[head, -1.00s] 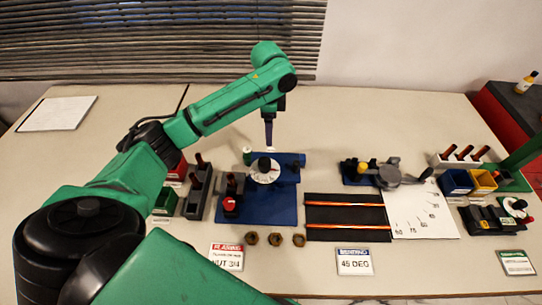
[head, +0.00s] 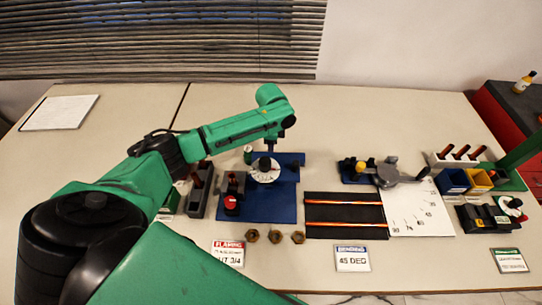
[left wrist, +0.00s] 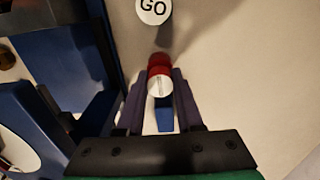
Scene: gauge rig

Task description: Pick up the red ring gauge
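In the left wrist view, a short red piece with a white, line-marked round face (left wrist: 160,78) sits between my left fingertips; it seems to be the red ring gauge. My left gripper (left wrist: 161,95) has its two fingers apart, one on each side of it. Whether they touch it is not clear. In the head view, my left gripper (head: 270,146) points down at the back of the blue fixture plate (head: 270,210), and the red piece cannot be made out there. My right gripper is not in view.
A white dial (head: 264,170) stands in front of my left gripper in the head view. Several nuts (head: 275,237) lie nearer.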

